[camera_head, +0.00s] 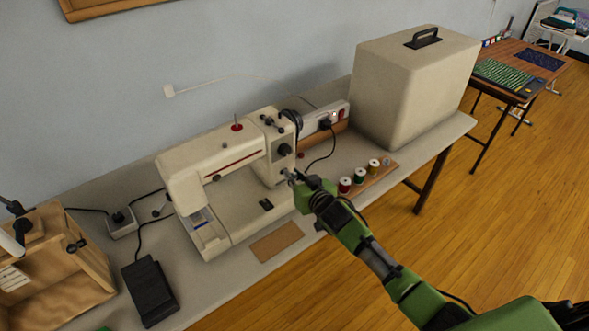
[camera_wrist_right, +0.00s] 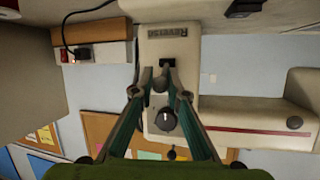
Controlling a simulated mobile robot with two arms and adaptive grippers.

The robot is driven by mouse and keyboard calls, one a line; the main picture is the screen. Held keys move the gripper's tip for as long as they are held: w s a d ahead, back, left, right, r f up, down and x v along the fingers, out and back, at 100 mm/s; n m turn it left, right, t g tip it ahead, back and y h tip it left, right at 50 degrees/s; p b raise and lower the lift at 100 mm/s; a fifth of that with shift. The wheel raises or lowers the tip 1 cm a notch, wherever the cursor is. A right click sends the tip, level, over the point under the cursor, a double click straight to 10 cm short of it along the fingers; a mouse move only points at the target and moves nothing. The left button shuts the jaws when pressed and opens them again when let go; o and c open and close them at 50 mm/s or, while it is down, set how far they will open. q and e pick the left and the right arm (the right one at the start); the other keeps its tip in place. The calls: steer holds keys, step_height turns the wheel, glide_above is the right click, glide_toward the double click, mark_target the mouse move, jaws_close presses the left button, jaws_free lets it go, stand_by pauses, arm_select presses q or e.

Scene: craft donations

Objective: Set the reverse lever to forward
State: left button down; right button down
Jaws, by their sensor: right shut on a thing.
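A cream sewing machine (camera_head: 220,165) stands on the grey table, its column end facing my right arm. In the right wrist view, which shows the machine upside down, a label reading "Reverse" (camera_wrist_right: 166,32) sits by a dark slot (camera_wrist_right: 167,63). The small reverse lever (camera_wrist_right: 160,82) shows at the slot, between my fingertips. My right gripper (camera_head: 290,177) is at the column end, and its fingers (camera_wrist_right: 160,72) are shut on the lever. They partly hide it, so its exact setting is hard to tell. My left gripper is out of view.
A round dial (camera_wrist_right: 165,119) sits near the fingers. Thread spools (camera_head: 360,175) stand on a wooden strip to the right. A large beige case (camera_head: 405,90) stands behind. A power strip (camera_head: 325,118), black pedal (camera_head: 150,290), brown card (camera_head: 276,242) and wooden box (camera_head: 60,265) surround the machine.

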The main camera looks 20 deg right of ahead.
steer(key=shift+r, duration=0.15)
steer(key=c, duration=2)
jaws_free()
steer(key=v, duration=1.2)
steer(key=shift+a, duration=0.1)
